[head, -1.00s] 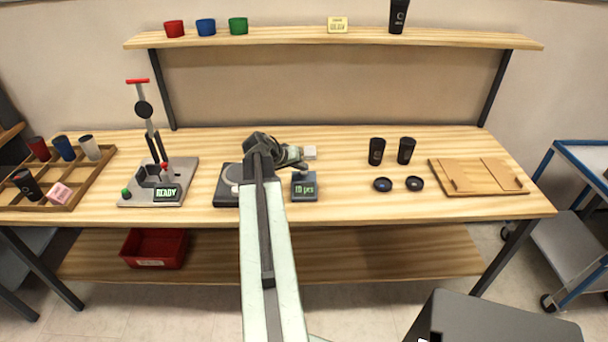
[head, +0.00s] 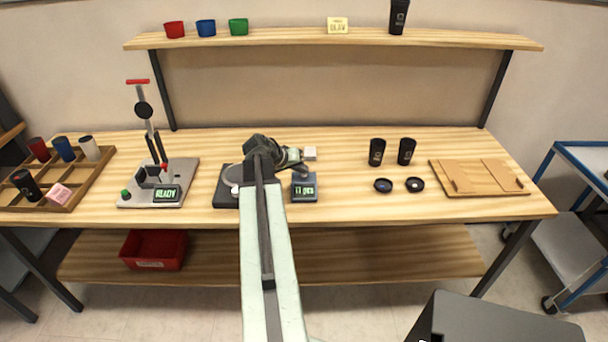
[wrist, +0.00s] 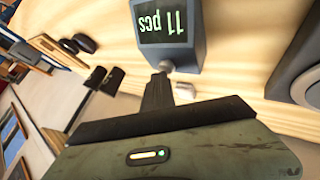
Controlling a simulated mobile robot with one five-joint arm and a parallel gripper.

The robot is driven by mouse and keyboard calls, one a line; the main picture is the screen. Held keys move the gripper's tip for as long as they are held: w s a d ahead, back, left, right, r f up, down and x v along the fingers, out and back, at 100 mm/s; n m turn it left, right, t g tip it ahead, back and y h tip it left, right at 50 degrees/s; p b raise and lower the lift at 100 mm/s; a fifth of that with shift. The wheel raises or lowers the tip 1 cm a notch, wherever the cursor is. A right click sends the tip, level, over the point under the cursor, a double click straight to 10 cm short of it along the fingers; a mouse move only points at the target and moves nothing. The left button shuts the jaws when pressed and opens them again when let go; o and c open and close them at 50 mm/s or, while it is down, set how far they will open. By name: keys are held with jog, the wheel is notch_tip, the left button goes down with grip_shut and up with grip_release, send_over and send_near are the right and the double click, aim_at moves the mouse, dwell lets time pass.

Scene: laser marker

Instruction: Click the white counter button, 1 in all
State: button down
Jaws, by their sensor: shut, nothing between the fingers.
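The counter (head: 304,188) is a small dark box on the table with a green display reading "11 pcs". It shows upside down in the wrist view (wrist: 190,50). In the head view my gripper (head: 302,168) is just behind the counter, and the button is hidden there.
A small white block (head: 310,153) lies behind the counter, close to my gripper. A dark scale-like device (head: 226,198) stands left of the counter. A press (head: 158,190) is further left. Two black cups (head: 377,152) and two lids stand right. Table between counter and lids is clear.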

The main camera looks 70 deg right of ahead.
aim_at(302, 175)
jog(key=shift+r+p, duration=0.65)
jog(key=shift+r, duration=0.15)
notch_tip(302, 175, up, 5)
jog(key=p, duration=0.5)
jog(key=shift+r, duration=0.1)
